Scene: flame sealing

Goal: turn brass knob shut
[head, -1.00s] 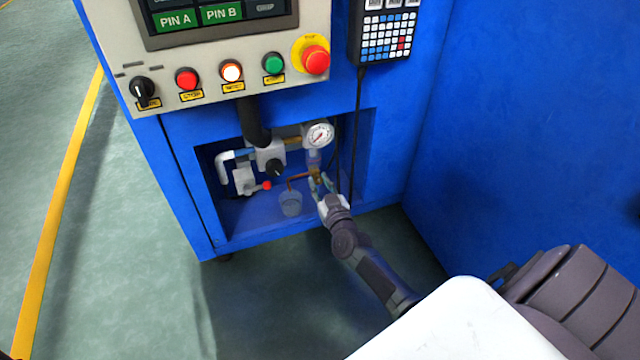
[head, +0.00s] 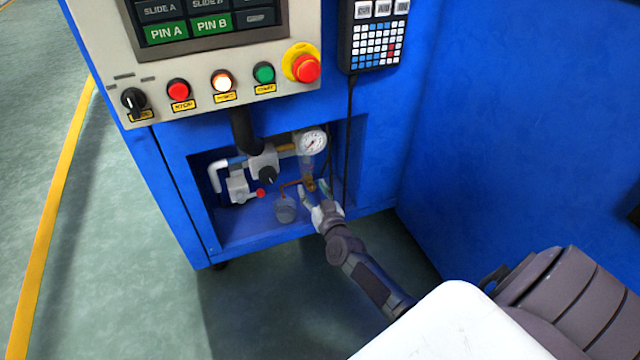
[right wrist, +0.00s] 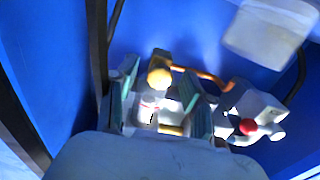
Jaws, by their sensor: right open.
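The brass knob (head: 311,185) sits at the end of a copper pipe low in the recess of the blue cabinet. In the right wrist view its round yellow end (right wrist: 159,76) faces the camera. My right gripper (head: 315,190) reaches into the recess from the lower right and is open. In the right wrist view its two teal-padded fingers (right wrist: 157,84) stand on either side of the knob, with the knob near the tips. I cannot tell whether either finger touches it. My left gripper is not in view.
A clear cup (head: 285,210) is under the copper pipe, left of the gripper. A pressure gauge (head: 312,142) sits above the knob. A grey valve block with a black knob (head: 267,175) and a red-tipped lever (head: 260,193) are to the left. A cable (head: 349,140) hangs at right.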

